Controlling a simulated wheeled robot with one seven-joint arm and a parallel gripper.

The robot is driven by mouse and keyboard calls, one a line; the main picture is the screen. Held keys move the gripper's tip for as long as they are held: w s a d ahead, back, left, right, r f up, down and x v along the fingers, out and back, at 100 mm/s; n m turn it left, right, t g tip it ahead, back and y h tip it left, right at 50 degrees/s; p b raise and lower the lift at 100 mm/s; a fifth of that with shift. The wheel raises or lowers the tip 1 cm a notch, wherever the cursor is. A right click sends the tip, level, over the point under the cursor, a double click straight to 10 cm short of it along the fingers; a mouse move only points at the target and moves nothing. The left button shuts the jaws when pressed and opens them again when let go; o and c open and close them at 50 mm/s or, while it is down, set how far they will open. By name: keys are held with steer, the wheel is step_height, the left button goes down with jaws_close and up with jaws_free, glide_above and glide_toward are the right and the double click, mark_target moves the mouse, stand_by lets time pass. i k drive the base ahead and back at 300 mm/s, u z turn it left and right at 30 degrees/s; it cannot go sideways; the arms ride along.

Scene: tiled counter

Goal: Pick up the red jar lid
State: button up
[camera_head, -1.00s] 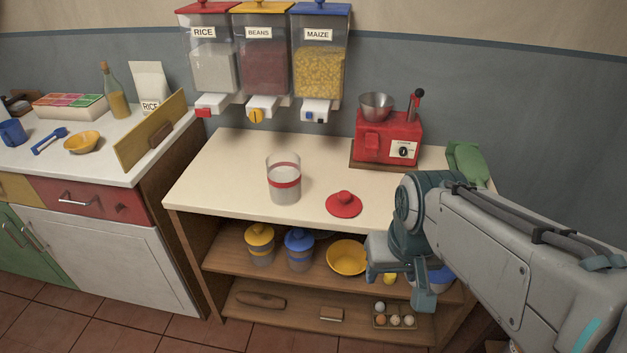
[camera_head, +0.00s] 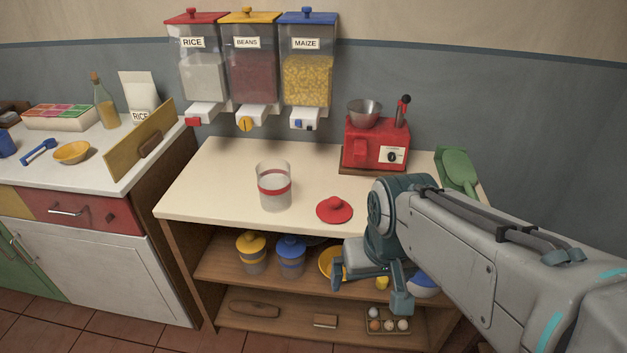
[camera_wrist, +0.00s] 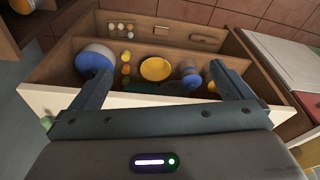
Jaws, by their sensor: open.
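The red jar lid (camera_head: 334,209), a flat disc with a small knob, lies on the cream counter top (camera_head: 220,186) near its front edge. The glass jar with a red band (camera_head: 274,187) stands open to its left. My gripper (camera_head: 368,292) is open and empty, in front of the counter and to the lower right of the lid, level with the shelves. In the wrist view my gripper (camera_wrist: 165,88) has its two fingers spread wide, facing the shelves. The red lid does not show in the wrist view.
A red machine with a metal bowl (camera_head: 376,143) stands at the back right, beside a green scoop-like thing (camera_head: 457,171). Dispensers (camera_head: 254,70) hang above the counter. The shelf below holds a yellow-lidded jar (camera_head: 251,253), a blue-lidded jar (camera_head: 291,257) and a yellow bowl (camera_wrist: 157,69). The counter around the lid is clear.

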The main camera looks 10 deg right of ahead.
mark_target(332, 210)
steer(key=u, duration=1.4)
steer(key=i, duration=1.15)
steer(key=z, duration=1.95)
